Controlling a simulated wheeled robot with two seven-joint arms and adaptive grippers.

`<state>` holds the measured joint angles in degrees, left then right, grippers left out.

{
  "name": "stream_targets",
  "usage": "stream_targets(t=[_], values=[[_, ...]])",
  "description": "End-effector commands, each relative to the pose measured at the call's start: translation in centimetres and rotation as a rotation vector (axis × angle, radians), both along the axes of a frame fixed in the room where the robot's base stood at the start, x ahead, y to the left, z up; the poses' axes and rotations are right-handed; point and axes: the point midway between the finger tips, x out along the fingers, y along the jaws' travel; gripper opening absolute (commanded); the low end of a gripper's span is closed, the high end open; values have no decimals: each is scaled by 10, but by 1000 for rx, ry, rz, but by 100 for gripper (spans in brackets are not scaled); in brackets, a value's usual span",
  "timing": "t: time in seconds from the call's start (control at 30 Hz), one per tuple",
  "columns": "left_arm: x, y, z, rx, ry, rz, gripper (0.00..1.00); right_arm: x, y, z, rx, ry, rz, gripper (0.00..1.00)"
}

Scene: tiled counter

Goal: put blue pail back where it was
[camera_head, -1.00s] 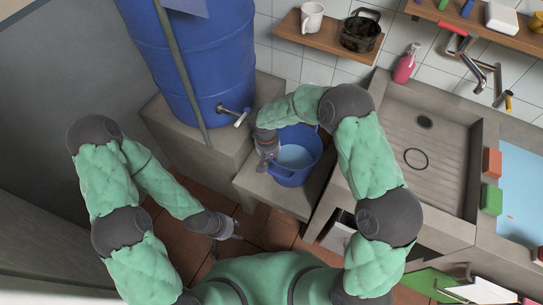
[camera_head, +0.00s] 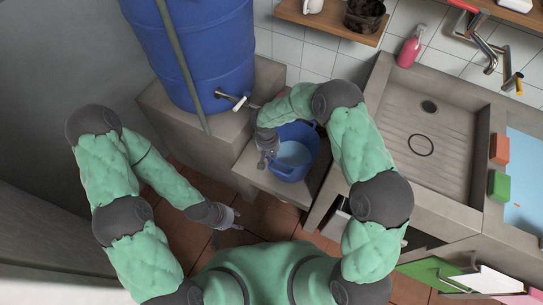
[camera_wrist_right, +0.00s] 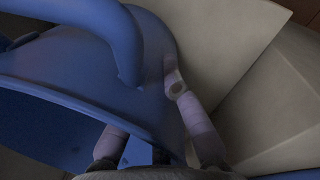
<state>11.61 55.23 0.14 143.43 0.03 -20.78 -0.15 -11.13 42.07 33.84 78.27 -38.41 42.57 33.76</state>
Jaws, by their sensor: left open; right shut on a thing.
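The blue pail (camera_head: 293,174) is over the low concrete ledge (camera_head: 262,180), upright as far as I can see, with pale blue water inside. I cannot tell whether its bottom touches the ledge. My right gripper (camera_head: 267,156) is at the pail's left side, shut on it. In the right wrist view the pail (camera_wrist_right: 70,75) fills the left and middle, and the fingers of the right gripper (camera_wrist_right: 150,120) are at its wall near the rim; the exact grip point is partly hidden. My left gripper (camera_head: 232,218) is open and empty, low over the floor.
A blue barrel (camera_head: 190,45) with a tap (camera_head: 235,98) stands on a concrete block (camera_head: 160,110) behind the ledge. A sink (camera_head: 410,130) is to the right, with a pink soap bottle (camera_head: 409,50) behind it. Tiled floor (camera_head: 270,218) shows in front of the ledge.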

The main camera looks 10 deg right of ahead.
Motion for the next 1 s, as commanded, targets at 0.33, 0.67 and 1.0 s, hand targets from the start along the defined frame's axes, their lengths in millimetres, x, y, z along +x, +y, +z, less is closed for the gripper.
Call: stream_targets(t=[0.33,0.67,1.0], values=[[0,0,-1,0,0,0,46,0,0,-1,0,0,0,22],[0,0,-1,0,0,0,46,0,0,-1,0,0,0,31],[0,0,19,0,0,0,46,3,4,38,0,-2,-1,31]])
